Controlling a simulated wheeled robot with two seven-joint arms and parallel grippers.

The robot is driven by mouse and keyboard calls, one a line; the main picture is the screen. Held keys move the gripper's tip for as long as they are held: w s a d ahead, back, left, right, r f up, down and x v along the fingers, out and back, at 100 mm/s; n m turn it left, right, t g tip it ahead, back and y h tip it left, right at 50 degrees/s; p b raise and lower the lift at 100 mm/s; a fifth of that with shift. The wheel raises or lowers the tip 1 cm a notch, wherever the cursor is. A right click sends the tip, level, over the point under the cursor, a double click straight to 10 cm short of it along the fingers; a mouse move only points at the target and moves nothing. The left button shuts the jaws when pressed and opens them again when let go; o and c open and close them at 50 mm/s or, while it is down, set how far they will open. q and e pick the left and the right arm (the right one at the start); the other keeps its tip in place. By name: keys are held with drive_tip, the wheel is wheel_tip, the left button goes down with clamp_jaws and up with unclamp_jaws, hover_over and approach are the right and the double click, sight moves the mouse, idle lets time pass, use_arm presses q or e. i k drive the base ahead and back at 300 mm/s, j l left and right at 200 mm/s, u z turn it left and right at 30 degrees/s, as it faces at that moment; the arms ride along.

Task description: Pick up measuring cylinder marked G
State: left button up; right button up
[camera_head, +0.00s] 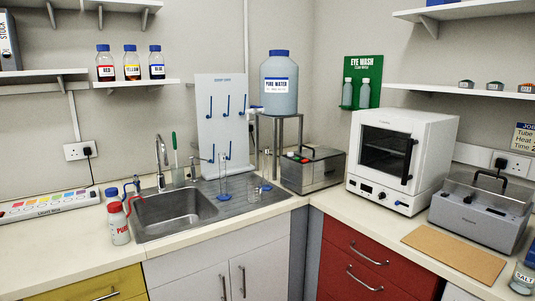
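A tall clear measuring cylinder (222,176) with a blue base stands upright on the draining board right of the sink. A second slim clear vessel (265,168) with a dark base stands behind it to the right, near the water tank's stand. No letter G can be read on either, so I cannot tell which is marked G. Neither of my grippers shows in the head view.
The steel sink (180,208) lies left of the cylinder, with a tap (161,160) behind it. A white pegboard (220,115) and a blue-capped water tank (279,85) stand behind. A metal bath (312,170) and white oven (400,155) stand right.

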sight(266, 186)
drive_tip(key=i+l+u, duration=0.25)
drive_tip(key=i, duration=0.25)
drive_tip(key=i+l+u, duration=0.25)
drive_tip(key=i, duration=0.25)
